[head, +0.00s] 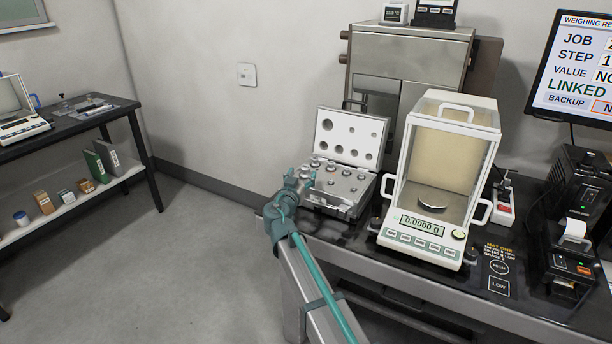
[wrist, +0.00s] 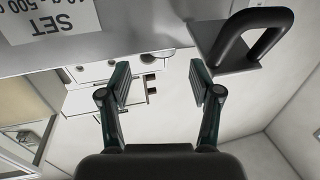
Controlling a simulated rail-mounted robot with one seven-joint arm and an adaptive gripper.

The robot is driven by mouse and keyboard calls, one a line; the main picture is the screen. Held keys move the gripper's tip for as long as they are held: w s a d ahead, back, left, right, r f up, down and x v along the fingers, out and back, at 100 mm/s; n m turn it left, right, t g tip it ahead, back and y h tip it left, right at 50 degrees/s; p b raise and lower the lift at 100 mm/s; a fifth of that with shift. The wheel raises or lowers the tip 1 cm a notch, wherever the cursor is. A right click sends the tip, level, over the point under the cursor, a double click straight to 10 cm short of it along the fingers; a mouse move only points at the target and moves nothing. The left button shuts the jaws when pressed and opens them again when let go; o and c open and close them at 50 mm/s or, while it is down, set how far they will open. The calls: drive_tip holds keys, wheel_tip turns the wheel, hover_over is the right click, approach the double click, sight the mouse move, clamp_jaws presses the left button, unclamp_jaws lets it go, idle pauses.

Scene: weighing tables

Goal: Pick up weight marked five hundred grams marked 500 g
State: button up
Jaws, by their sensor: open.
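An open weight case (head: 352,195) stands on the dark table, left of the balance. Several small silver weights (head: 345,172) sit in its lower half. Their markings are too small to read, so I cannot tell which is the 500 g one. My gripper (head: 304,178) is at the left side of the case, near the leftmost weights, and partly covers that corner. In the wrist view my gripper (wrist: 160,82) is open with nothing seen between its fingers. A grey panel with an upside-down label (wrist: 50,18) reading SET and 500 shows there, beside a black handle (wrist: 250,38).
A glass-sided balance (head: 432,200) reading 0.0000 g stands close right of the case. The case's raised lid (head: 350,128) with round recesses stands behind the weights. A metal cabinet (head: 410,55) is behind. A printer (head: 570,250) and monitor (head: 580,70) are at right.

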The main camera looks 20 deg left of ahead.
sight(304, 170)
drive_tip(key=shift+w+a+f+p, duration=0.15)
drive_tip(key=shift+w+p, duration=0.15)
drive_tip(key=shift+w, duration=0.65)
drive_tip(key=shift+w+a+p, duration=0.1)
drive_tip(key=shift+w+p, duration=0.15)
drive_tip(key=shift+w, duration=0.75)
drive_tip(key=shift+w+a+f+p, duration=0.15)
drive_tip(key=shift+w+p, duration=0.15)
drive_tip(key=shift+w, duration=0.65)
drive_tip(key=shift+r, duration=0.1)
clamp_jaws()
